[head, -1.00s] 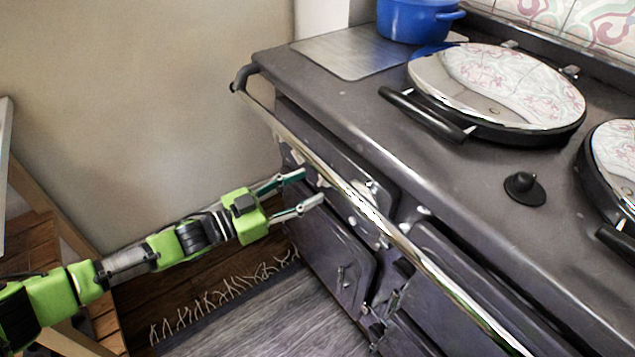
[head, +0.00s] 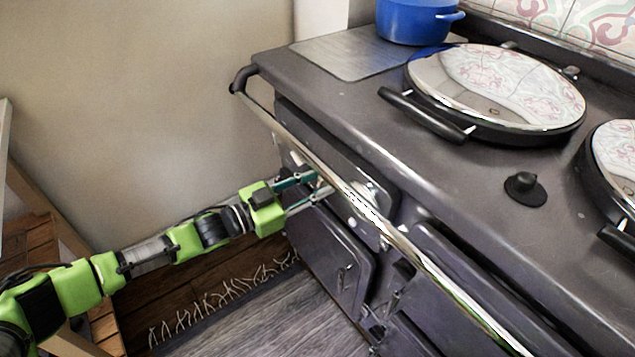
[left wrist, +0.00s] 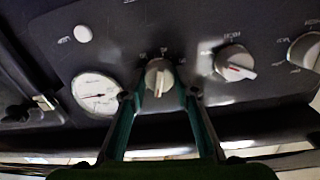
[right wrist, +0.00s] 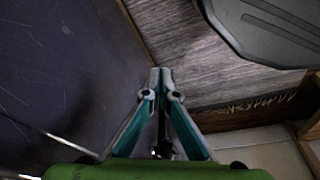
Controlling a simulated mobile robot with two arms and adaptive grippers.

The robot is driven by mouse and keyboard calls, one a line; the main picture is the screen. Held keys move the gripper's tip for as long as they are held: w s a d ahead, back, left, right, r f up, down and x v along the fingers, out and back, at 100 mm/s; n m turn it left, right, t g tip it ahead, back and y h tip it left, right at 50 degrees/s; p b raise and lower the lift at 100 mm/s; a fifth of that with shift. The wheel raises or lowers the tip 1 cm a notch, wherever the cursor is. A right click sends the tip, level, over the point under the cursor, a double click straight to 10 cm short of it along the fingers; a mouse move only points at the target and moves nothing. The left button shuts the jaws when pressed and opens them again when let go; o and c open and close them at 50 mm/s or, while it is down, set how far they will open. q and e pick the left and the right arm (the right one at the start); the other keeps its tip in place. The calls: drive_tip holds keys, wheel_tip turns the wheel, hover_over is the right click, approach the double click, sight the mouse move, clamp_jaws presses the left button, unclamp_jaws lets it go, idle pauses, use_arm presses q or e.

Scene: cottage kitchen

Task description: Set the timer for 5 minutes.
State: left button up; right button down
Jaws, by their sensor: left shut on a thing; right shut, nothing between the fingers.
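My left gripper (head: 322,187) reaches in from the left to the front panel of the range cooker, below the chrome rail. In the left wrist view its two fingers (left wrist: 160,92) stand on either side of a pale round knob (left wrist: 160,76) and are shut on it. The knob's raised grip points downward; small marks around it are too blurred to read. I cannot tell for sure that this knob is the timer. My right gripper (right wrist: 161,85) is shut and empty in the right wrist view, and is not in the head view.
A round white gauge (left wrist: 97,94) is left of the knob, and further knobs (left wrist: 235,62) are to its right. The chrome rail (head: 345,188) runs along the cooker front. A blue pot (head: 412,20) and lidded hotplates (head: 497,85) are on top.

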use_arm(q)
drive_tip(key=shift+r, duration=0.1)
drive_tip(key=shift+m, duration=0.6)
drive_tip(key=o, duration=1.1)
use_arm(e)
drive_tip(key=shift+s+f, duration=0.1)
drive_tip(key=shift+f, duration=0.75)
use_arm(q)
drive_tip(key=shift+a, duration=0.1)
drive_tip(key=v, duration=1.1)
drive_tip(key=shift+s+a, duration=0.25)
drive_tip(key=shift+a, duration=0.1)
